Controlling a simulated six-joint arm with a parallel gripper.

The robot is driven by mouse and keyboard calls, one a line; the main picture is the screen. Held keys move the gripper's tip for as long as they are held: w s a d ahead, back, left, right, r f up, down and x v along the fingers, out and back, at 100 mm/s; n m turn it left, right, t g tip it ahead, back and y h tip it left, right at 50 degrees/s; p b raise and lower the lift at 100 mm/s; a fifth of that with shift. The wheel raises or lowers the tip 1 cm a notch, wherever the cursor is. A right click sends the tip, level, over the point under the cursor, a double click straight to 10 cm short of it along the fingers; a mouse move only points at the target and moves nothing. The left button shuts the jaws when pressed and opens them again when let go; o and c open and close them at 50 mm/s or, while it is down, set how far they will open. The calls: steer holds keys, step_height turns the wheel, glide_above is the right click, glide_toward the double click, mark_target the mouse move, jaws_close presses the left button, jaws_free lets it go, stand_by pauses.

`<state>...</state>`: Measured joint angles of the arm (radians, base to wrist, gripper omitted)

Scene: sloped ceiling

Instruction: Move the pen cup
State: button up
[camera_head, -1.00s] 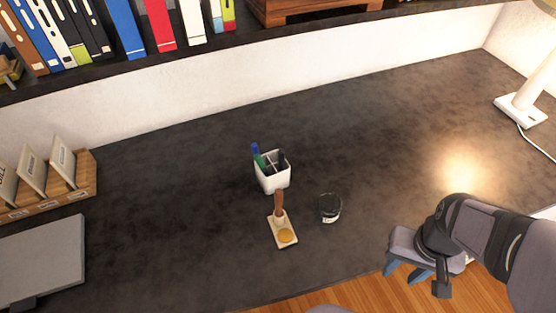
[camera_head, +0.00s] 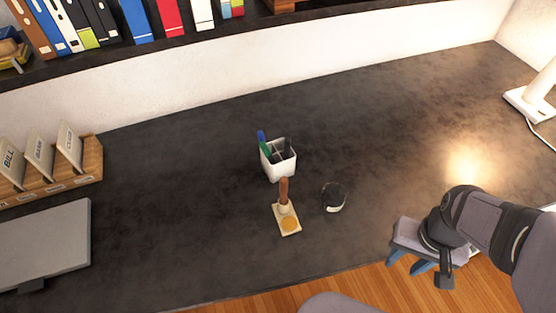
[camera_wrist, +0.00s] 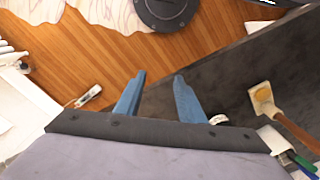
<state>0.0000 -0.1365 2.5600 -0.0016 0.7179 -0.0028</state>
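The pen cup (camera_head: 279,162) is a white square holder with green, blue and dark pens, standing upright on the dark desk in the head view. In the wrist view the cup (camera_wrist: 276,140) shows only partly, at the lower right edge. My gripper (camera_head: 407,266) is at the desk's front edge, to the right of and nearer than the cup, well apart from it. In the wrist view its two blue fingers (camera_wrist: 160,76) stand apart with nothing between them, so it is open and empty.
A wooden-handled stamp on a pale base (camera_head: 287,218) and a small dark jar (camera_head: 334,197) stand just in front of the cup. A laptop (camera_head: 45,245) and wooden letter sorter (camera_head: 50,175) are at left, a lamp (camera_head: 532,100) at right. The desk behind the cup is clear.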

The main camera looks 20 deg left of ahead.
steer(key=shift+w+a+r, duration=0.1)
steer(key=shift+w, duration=0.05)
steer(key=c, duration=0.9)
steer(key=w+a+r, duration=0.1)
steer(key=w+a, duration=0.1)
steer(key=w+a+r+n, duration=0.1)
steer(key=w+a, duration=0.1)
steer(key=w+a+n, duration=0.1)
steer(key=w+a, duration=0.1)
steer(key=shift+w+r+p, duration=0.3)
steer(key=shift+r+p, duration=0.1)
jaws_close()
steer(key=w+a+r+n, duration=0.1)
steer(key=a+n, duration=0.1)
steer(key=a, duration=0.7)
steer(key=w+a+r+n+p, duration=0.1)
steer(key=a+n, duration=0.1)
steer(key=a, duration=0.7)
steer(key=w+a+r+n, duration=0.1)
steer(key=w+a+n, duration=0.1)
steer(key=a, duration=0.7)
steer(key=shift+a+r+p, duration=0.25)
steer(key=shift+r+p, duration=0.1)
